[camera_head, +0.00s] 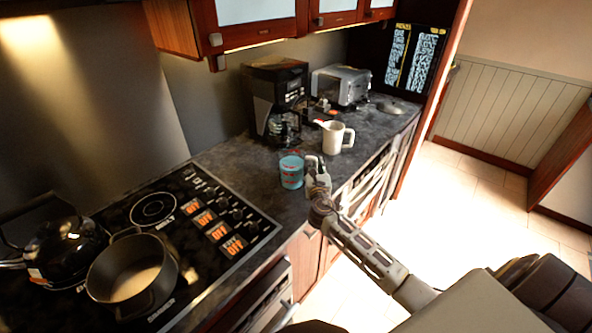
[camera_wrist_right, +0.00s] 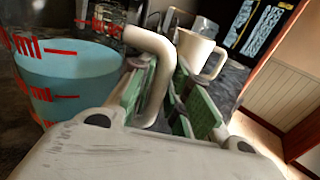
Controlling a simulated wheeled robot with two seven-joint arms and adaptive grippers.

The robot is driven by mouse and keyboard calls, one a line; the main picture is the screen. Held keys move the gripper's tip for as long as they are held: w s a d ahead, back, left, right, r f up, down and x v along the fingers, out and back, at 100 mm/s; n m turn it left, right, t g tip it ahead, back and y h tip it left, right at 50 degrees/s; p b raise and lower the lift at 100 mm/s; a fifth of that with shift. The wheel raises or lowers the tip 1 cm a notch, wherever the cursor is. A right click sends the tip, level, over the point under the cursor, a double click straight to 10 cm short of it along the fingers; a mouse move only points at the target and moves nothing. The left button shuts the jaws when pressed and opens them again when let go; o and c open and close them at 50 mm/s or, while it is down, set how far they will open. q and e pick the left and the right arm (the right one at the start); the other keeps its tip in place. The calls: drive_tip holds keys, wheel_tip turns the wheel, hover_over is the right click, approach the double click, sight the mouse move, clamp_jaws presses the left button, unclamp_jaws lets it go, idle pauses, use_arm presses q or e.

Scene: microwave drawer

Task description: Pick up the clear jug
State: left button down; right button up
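The clear jug (camera_head: 291,172) holds blue liquid and has red markings. It stands upright on the dark counter, right of the stove. In the right wrist view the jug (camera_wrist_right: 62,75) fills the left side, cut off by the frame. Its pale handle (camera_wrist_right: 158,60) reaches down between the green-padded fingers of my right gripper (camera_wrist_right: 165,100). The fingers are apart, with a gap between the handle and the right-hand finger. In the head view my right gripper (camera_head: 318,178) is at the jug's right side, by the handle. My left gripper is not in view.
A white pitcher (camera_head: 336,137) stands behind the jug. A coffee maker (camera_head: 277,100) and a toaster (camera_head: 341,86) stand farther back. A pot (camera_head: 133,273) and a black kettle (camera_head: 62,250) sit on the stove at left. Cabinets hang above.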

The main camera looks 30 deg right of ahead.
clamp_jaws()
drive_tip(key=shift+r, duration=0.1)
drive_tip(key=shift+r, duration=0.1)
drive_tip(key=shift+r+p, duration=0.5)
drive_tip(key=shift+r, duration=4.45)
